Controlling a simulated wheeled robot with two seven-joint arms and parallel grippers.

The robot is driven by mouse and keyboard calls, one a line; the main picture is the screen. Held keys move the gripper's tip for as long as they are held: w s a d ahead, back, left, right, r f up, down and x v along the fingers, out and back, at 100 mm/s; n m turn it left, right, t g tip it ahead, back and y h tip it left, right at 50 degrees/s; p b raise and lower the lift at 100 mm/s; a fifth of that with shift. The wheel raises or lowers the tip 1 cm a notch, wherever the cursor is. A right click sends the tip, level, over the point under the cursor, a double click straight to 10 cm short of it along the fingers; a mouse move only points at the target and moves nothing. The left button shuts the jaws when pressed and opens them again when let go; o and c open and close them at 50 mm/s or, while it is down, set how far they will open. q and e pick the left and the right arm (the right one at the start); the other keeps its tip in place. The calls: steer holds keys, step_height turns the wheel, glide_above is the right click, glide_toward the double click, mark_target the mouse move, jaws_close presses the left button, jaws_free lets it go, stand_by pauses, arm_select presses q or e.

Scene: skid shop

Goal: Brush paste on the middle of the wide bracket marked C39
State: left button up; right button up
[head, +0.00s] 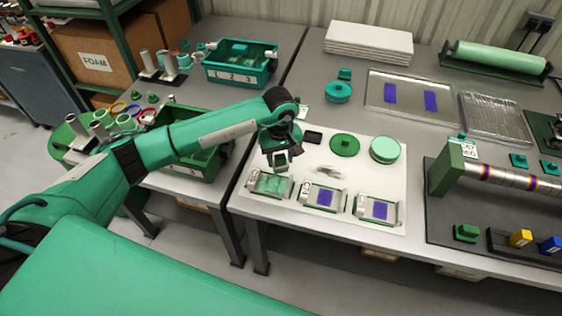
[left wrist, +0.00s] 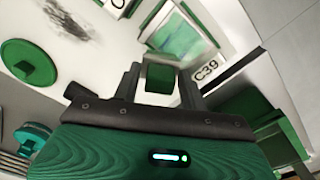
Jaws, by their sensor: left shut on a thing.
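The bracket marked C39 (left wrist: 182,38) lies under my left gripper in the left wrist view, its tag (left wrist: 207,70) beside it. Its middle looks green with pale streaks. In the head view it is the leftmost bracket (head: 268,184) of three in a row. My left gripper (head: 280,160) is above its far edge, shut on a green block-like handle (left wrist: 159,78), likely the brush. The bristles are hidden, so I cannot tell whether they touch the bracket. A light green round pot (head: 385,149) and a green knobbed lid (head: 345,145) stand behind. My right gripper is not in view.
Two brackets with purple middles, a centre one (head: 324,198) and a right one (head: 377,209), lie close by on the white mat (head: 290,218). A dark smudge (head: 330,171) marks the mat. A shaft with a green end block (head: 446,172) stands at right.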

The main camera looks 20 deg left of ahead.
mark_target(281, 156)
arm_select(q)
steer(key=shift+w+r, duration=0.1)
steer(key=shift+r, duration=0.45)
steer(key=shift+w+r, duration=0.1)
steer(key=shift+r, duration=0.15)
step_height(281, 156, up, 2)
steer(key=shift+r+p, duration=0.1)
steer(key=shift+p, duration=0.5)
steer(key=shift+r, duration=0.2)
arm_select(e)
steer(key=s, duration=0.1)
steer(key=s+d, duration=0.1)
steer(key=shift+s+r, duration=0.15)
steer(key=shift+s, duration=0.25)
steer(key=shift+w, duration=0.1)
